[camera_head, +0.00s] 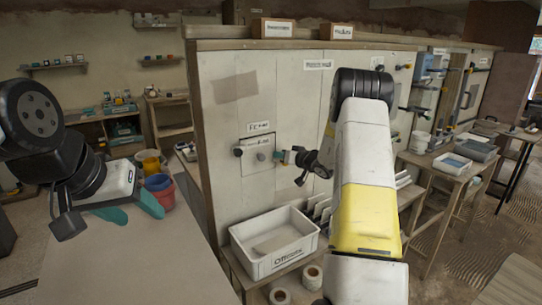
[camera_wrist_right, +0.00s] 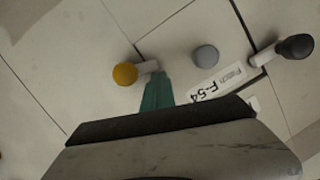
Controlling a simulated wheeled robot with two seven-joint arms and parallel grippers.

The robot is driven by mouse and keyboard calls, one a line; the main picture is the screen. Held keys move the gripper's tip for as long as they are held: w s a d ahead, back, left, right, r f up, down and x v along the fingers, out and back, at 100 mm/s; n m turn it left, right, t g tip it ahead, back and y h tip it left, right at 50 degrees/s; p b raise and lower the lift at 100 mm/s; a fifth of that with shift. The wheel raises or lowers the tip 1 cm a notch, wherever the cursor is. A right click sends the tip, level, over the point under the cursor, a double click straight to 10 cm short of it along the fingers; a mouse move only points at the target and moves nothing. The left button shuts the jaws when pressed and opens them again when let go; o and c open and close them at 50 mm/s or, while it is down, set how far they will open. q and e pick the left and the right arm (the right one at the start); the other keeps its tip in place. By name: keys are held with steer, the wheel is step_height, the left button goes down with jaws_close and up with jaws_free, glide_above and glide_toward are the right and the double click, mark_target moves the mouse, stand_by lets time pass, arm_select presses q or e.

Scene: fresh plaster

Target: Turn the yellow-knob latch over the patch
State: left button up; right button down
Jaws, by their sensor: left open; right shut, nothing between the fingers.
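The yellow knob (camera_wrist_right: 125,74) sits on the end of a short pale latch bar (camera_wrist_right: 149,67) in the right wrist view, at the patch's edge. In the head view I cannot make it out. The square patch (camera_head: 258,169) is set in the pale wall, with a grey knob (camera_head: 261,156) in its middle and a black knob (camera_head: 238,151) at its left edge. My right gripper (camera_head: 281,156) is shut and empty at the patch's right edge. Its teal tip (camera_wrist_right: 157,92) is beside the latch bar; contact is unclear. My left gripper (camera_head: 130,210) is open and empty over the table.
A white tray (camera_head: 273,260) stands below the patch.

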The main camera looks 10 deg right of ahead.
steer(key=shift+s+a+f, duration=0.15)
steer(key=shift+a+f, duration=0.25)
steer(key=shift+f, duration=0.05)
steer(key=shift+a+f, duration=0.15)
stand_by(0.5)
